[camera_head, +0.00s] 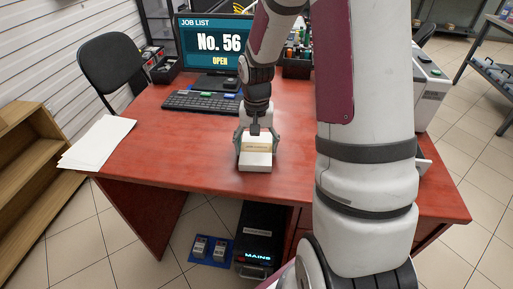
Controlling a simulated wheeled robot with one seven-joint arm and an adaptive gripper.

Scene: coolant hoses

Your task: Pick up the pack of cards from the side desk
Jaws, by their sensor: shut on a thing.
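The pack of cards seems to be the small white and cream box (255,158) near the front edge of the red-brown desk (190,140). My gripper (257,146) comes down over it from behind, with a dark finger on each side. It is shut on the box. I cannot tell whether the box touches the desk or is just above it. The print on the box is too small to read.
A monitor (216,45) reading "No. 56 OPEN" and a keyboard (205,103) stand behind. Loose papers (97,143) lie at the left corner. A black chair (115,65) is back left, a wooden shelf (30,165) left. Below is a black "MAINS" box (261,235).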

